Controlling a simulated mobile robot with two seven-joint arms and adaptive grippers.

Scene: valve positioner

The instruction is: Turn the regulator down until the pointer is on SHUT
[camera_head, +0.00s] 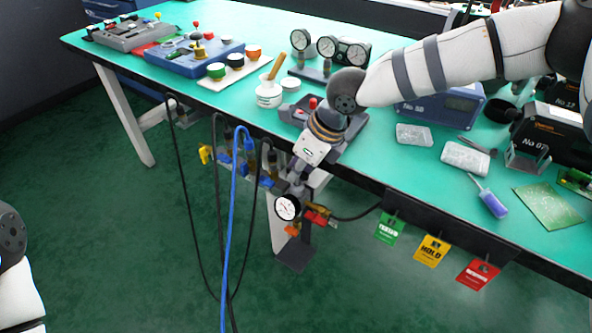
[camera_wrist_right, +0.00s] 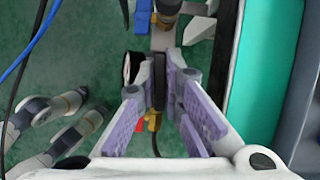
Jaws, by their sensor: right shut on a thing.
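The regulator is mounted below the table's front edge. Its round white dial (camera_head: 287,207) with a black rim shows in the head view; the pointer and lettering are too small to read. In the wrist view the dial (camera_wrist_right: 133,68) is nearly edge-on. My right gripper (camera_head: 297,180) reaches down past the table edge, just above the dial. In the wrist view my right gripper (camera_wrist_right: 158,88) has its purple-padded fingers closed on the regulator's dark knob (camera_wrist_right: 159,80), with a brass fitting (camera_wrist_right: 154,121) beyond.
A blue hose (camera_head: 233,220) and black cables hang left of the regulator. The green table (camera_head: 385,160) holds gauges, cups and boxes. Green, yellow (camera_head: 432,251) and red tags hang from its front edge to the right. The floor ahead is clear.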

